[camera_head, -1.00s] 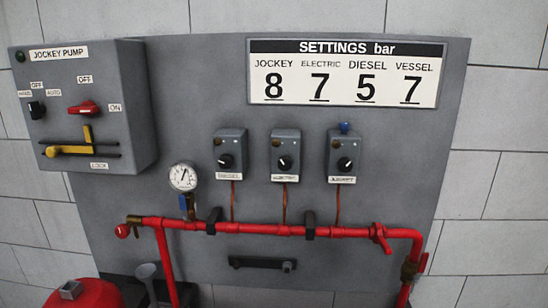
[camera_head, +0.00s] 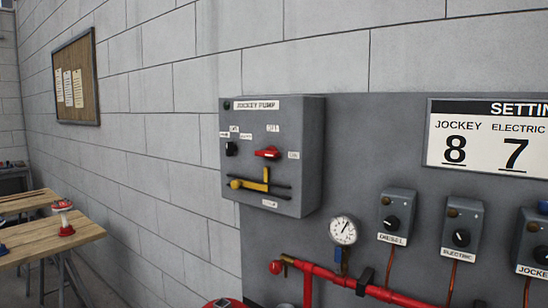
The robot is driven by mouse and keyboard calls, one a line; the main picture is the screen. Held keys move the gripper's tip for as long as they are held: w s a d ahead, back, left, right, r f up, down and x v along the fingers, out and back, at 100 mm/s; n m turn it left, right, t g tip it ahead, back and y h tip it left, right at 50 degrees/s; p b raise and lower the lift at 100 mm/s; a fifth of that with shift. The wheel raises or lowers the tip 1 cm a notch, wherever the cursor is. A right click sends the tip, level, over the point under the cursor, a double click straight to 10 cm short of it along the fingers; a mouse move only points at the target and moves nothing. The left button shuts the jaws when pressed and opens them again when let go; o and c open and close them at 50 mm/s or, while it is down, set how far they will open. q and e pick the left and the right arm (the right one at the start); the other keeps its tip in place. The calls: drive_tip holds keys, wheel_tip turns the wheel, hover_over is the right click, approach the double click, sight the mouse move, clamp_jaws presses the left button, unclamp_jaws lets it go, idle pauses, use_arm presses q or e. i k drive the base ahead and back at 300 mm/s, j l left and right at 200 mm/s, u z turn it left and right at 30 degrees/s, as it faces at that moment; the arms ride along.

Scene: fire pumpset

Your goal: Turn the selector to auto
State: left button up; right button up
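The black selector knob (camera_head: 231,149) is at the upper left of the grey jockey pump box (camera_head: 305,170) in the head view. Small labels sit around it; in the earlier frame they read HAND, OFF and AUTO. The way the knob points is too small to tell. A red switch (camera_head: 267,153) is to its right, with a yellow lever (camera_head: 250,184) below both. Neither of my grippers shows in this view.
A pressure gauge (camera_head: 343,230) and a red pipe (camera_head: 330,275) are below and right of the box. A settings sign (camera_head: 480,150) is at right, above several grey control units. A wooden table (camera_head: 50,235) stands at far left, below a notice board (camera_head: 76,82).

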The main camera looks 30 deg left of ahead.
sight(231, 148)
drive_tip(key=u, duration=1.3)
drive_tip(key=i+j+z, duration=0.1)
drive_tip(key=j, duration=0.3)
drive_tip(key=i+l, duration=0.05)
